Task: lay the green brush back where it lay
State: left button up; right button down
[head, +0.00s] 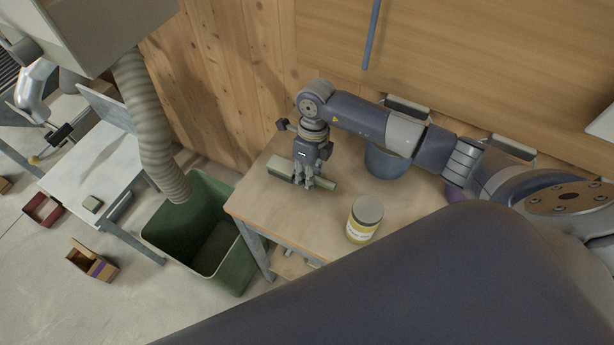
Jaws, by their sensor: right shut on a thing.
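The green brush (281,168) is a dull green block with a narrower part showing to the right of my fingers. My right gripper (311,184) points down over the wooden table (258,205) and is shut on the brush near its middle. The brush is at or just above the back left part of the tabletop; I cannot tell whether it touches. The fingers hide the middle of the brush. My left gripper is not in view.
A yellow jar (364,224) with a grey lid stands on the table to the right, and a blue-grey pot (386,161) stands behind it. A green bin (162,238) is left of the table, below a ribbed hose (148,125). The table's front left part is bare.

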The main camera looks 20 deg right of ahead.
jog(key=c, duration=1.5)
grip_release()
jog(key=shift+f, duration=0.1)
jog(key=shift+r+p, duration=0.85)
jog(key=shift+p, duration=0.05)
jog(key=shift+w+d+r+b, duration=0.15)
jog(key=shift+w+r+b, duration=0.1)
jog(key=shift+r+b, duration=0.4)
jog(key=b+v, duration=0.3)
jog(key=v, duration=0.7)
jog(key=shift+s+r, duration=0.1)
jog(key=shift+s, duration=0.05)
